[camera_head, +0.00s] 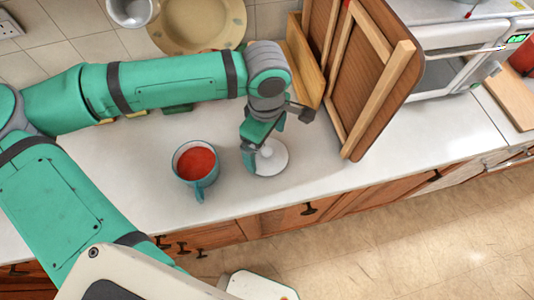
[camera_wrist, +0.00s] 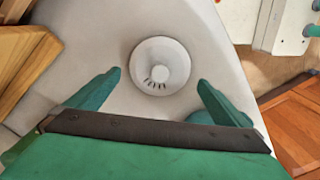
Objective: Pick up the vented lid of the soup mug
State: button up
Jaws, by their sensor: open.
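The vented lid (camera_head: 272,158) is a round white disc with a raised centre, lying flat on the white counter to the right of the mug. In the wrist view the lid (camera_wrist: 159,66) shows several dark vent slots near its centre. The soup mug (camera_head: 197,166) is teal, has no lid on it and holds red soup; its handle points toward the counter's front edge. My gripper (camera_head: 262,140) is above the lid and hides part of it. In the wrist view my gripper (camera_wrist: 160,82) is open and empty, its teal fingers on either side of the lid and apart from it.
A wooden rack with upright boards (camera_head: 365,80) stands close on the right of my gripper. A beige plate (camera_head: 198,22) and a light metal cup (camera_head: 131,10) are at the back wall. The counter (camera_head: 310,185) is bare in front of the rack.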

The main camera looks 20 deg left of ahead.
aim_at(267, 151)
jog(key=f, duration=0.4)
jog(key=shift+d+f, duration=0.1)
jog(key=shift+d, duration=0.15)
jog(key=shift+a, duration=0.1)
jog(key=c, duration=0.8)
